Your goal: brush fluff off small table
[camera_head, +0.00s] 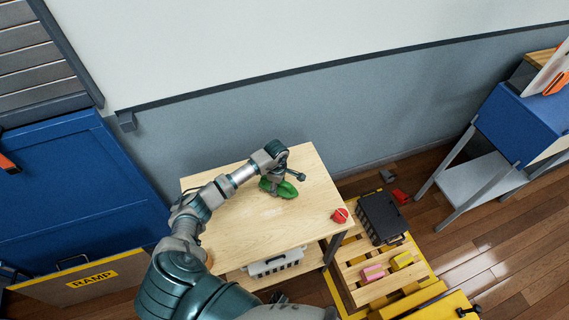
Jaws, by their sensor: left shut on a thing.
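The small table (232,229) has a light wooden top and stands against the grey wall. My left arm comes in from the bottom left and reaches over it. My left gripper (272,184) is low over the back right part of the tabletop and is shut on a green thing (286,189), perhaps a brush. The gripper partly covers the green thing, so its full shape is hidden. I cannot make out any fluff on the tabletop. A small red object (340,215) sits at the table's right corner. My right gripper is out of view.
A white crate (275,263) is on the table's lower shelf. A ramp board (92,282) is at left.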

